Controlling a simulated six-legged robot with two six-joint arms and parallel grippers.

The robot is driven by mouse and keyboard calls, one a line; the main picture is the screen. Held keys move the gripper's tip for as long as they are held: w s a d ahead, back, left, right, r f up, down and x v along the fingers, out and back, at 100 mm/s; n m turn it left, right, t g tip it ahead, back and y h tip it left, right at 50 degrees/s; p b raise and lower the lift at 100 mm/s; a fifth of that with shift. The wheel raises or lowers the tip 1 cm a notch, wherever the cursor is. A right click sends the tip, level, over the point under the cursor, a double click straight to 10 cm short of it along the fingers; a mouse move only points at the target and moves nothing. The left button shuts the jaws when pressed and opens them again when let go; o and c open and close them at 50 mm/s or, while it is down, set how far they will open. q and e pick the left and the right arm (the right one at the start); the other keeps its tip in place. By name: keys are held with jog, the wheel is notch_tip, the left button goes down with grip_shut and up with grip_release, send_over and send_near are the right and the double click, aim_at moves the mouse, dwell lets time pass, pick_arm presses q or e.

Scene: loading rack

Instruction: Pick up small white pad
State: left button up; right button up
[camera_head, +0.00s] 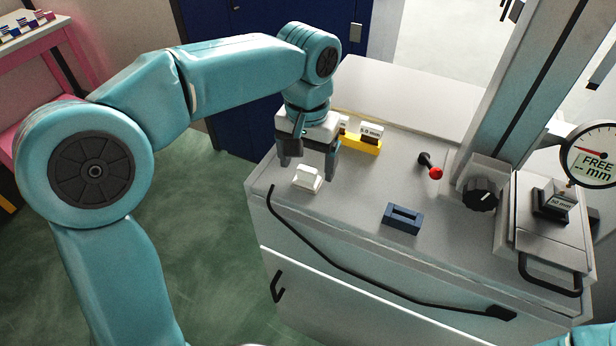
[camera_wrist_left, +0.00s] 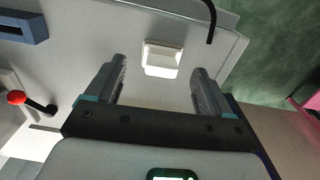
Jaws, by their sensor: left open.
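The small white pad (camera_head: 307,178) lies on the grey cabinet top near its left front corner. In the left wrist view the pad (camera_wrist_left: 162,58) is a white block with a raised rectangular part, lying just beyond the fingertips and between their lines. My left gripper (camera_head: 308,163) is open and empty, pointing down close above and behind the pad. Both its fingers show in the left wrist view (camera_wrist_left: 160,72). Nothing is between them that touches either finger. My right gripper is out of view.
A yellow holder (camera_head: 361,144) with labelled white blocks stands behind the gripper. A blue slotted block (camera_head: 402,218), a red-knobbed lever (camera_head: 432,168), a black dial (camera_head: 480,194) and a round gauge (camera_head: 592,155) are to the right. A black cable (camera_head: 345,265) runs along the front edge.

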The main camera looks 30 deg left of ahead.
aim_at(307, 169)
pick_arm(q)
jog(key=f, duration=0.3)
jog(key=shift+a, duration=0.2)
jog(key=shift+d, duration=0.15)
jog(key=shift+w, duration=0.1)
jog(key=c, duration=1.1)
jog(key=shift+c, duration=0.2)
jog(key=shift+r, duration=0.5)
notch_tip(307, 169, up, 19)
jog(key=p, duration=0.3)
jog(key=o, duration=0.5)
jog(key=c, duration=0.4)
